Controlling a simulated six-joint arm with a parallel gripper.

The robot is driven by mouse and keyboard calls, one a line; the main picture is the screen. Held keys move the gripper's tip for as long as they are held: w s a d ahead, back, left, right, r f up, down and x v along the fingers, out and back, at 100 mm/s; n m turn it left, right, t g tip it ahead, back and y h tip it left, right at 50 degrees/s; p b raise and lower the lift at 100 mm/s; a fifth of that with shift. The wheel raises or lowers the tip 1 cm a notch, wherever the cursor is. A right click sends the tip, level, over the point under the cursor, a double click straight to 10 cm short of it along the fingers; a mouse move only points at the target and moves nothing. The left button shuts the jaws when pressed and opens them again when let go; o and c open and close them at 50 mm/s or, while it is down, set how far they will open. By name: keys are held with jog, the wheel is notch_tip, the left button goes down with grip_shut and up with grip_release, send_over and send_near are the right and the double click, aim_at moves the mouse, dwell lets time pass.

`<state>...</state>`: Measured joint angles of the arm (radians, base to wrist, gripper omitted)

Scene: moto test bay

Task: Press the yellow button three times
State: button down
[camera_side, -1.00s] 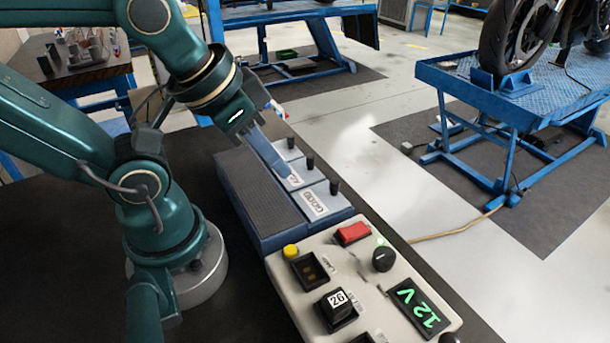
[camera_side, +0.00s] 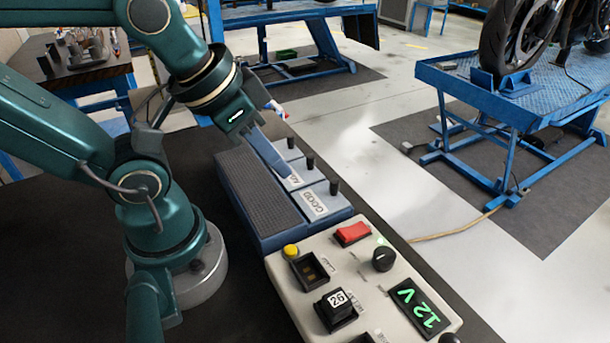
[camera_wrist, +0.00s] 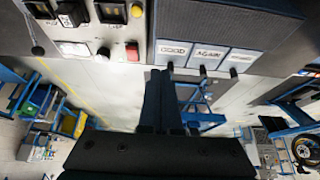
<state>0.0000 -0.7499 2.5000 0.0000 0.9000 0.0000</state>
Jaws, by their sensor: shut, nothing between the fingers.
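The yellow button (camera_side: 290,251) is a small round cap at the far left corner of the pale control panel (camera_side: 318,247). It also shows near the top of the wrist view (camera_wrist: 137,11), beside the dark block. My gripper (camera_side: 288,174) is shut and empty. Its blue fingers point down over the labelled part of the blue box, well beyond the button and apart from it in the side view. In the wrist view the closed fingers (camera_wrist: 161,78) reach up from the bottom, below the GOOD label. I cannot tell whether the fingertips touch the box.
The panel carries a red switch (camera_side: 352,233), a black knob (camera_side: 384,259), a cube marked 26 (camera_side: 338,302) and a green 12 V display (camera_side: 418,306). The blue box (camera_side: 262,192) with black pegs adjoins it. A blue motorcycle lift (camera_side: 520,85) stands far right.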

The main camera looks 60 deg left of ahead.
dwell(0.8)
jog(key=d+m+g+y, duration=0.2)
jog(key=y, duration=0.1)
jog(key=d+m+g+y, duration=0.1)
jog(key=m+g+y, duration=0.1)
jog(key=g+y, duration=0.1)
jog(key=d+m+g+y, duration=0.2)
jog(key=y, duration=0.1)
jog(key=shift+d+f+m+g, duration=0.1)
jog(key=shift+d+m+g, duration=0.2)
jog(key=shift+d, duration=0.05)
dwell(0.4)
jog(key=shift+f, duration=0.1)
